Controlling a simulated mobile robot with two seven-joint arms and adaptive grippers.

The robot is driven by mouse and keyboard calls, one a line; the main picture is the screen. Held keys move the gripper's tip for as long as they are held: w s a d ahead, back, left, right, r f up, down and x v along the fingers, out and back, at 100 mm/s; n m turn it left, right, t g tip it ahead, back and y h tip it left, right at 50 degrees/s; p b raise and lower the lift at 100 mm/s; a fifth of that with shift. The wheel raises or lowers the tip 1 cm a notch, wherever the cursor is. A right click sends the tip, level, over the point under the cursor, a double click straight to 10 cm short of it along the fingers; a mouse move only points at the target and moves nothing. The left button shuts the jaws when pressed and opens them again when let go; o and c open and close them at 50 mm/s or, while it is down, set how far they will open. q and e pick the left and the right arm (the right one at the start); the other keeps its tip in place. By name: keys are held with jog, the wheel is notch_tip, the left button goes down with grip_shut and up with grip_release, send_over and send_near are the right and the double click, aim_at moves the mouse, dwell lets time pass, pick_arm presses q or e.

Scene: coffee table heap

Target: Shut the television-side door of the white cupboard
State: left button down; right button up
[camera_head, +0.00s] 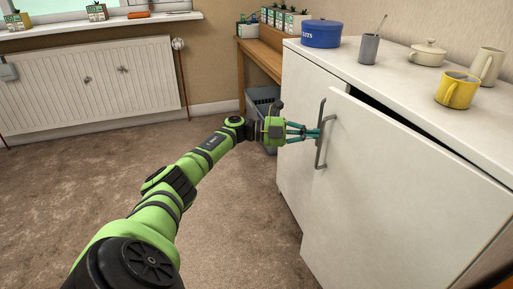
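The white cupboard (392,69) fills the right side. Its right-hand door (385,195) stands ajar, with a dark gap along its top edge. A grey bar handle (320,155) is upright near this door's left edge. The left-hand front panel (295,165) looks flush with the cupboard. No television shows, so I cannot tell which side is the television side. My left gripper (318,133) reaches in from the left with its teal fingertips at the handle. Whether the fingers are closed on the handle is unclear. My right gripper is not in view.
On the cupboard top stand a blue tin (321,34), a grey cup with a stick (369,49), a lidded cream pot (427,54), a yellow mug (456,91) and a cream jug (488,66). A wooden desk (258,57) stands behind. Carpet (70,190) is clear at left.

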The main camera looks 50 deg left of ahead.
pick_arm(q)
jog(key=shift+w, duration=0.3)
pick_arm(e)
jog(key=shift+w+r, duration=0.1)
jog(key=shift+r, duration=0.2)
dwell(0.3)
